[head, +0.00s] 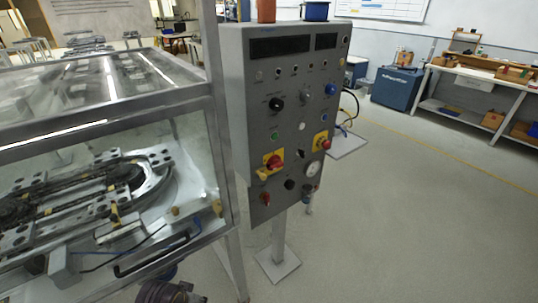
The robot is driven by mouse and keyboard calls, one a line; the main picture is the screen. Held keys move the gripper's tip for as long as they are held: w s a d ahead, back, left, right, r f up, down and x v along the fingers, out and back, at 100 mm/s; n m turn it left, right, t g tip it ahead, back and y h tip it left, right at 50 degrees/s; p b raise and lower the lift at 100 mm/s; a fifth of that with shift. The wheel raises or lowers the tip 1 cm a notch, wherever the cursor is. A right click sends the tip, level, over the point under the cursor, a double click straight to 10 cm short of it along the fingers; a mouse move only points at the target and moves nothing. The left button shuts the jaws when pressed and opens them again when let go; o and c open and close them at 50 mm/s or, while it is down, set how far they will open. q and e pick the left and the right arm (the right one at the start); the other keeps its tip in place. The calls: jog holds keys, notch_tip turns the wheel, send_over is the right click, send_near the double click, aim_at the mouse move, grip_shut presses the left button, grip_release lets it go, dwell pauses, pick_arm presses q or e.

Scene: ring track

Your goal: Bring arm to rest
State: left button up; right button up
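A dark ribbed part with a small bracket, which looks like the end of my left arm with its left gripper (172,292), shows at the bottom edge in the head view. It is cut off by the frame, below the ring track's glass-walled case (215,120). Its fingers cannot be made out, and I cannot tell whether it holds anything. My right arm and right gripper are not in view. The ring track (75,195) lies inside the case at the left, behind the clear panel.
A grey control panel (290,110) with knobs and red switches stands on a post (279,235) right of the case. A red item (266,11) and a blue box (315,11) sit on top. A blue cabinet (397,88) and workbench (480,72) stand behind. The right floor is clear.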

pick_arm(q)
jog(key=s+a+f+g, duration=0.1)
jog(key=s+f, duration=0.1)
jog(key=f, duration=1.3)
jog(key=s+a+f, duration=0.2)
jog(key=f, duration=1.3)
jog(key=s+a+f, duration=0.3)
jog(key=s+f, duration=0.5)
jog(key=s, duration=0.1)
jog(key=s+a+f+g+y, duration=0.1)
jog(key=s+a+f, duration=0.3)
jog(key=s+f, duration=0.5)
jog(key=shift+s+a+f+m, duration=0.2)
jog(key=shift+s+m, duration=0.1)
jog(key=shift+s, duration=0.5)
dwell(0.7)
dwell(0.7)
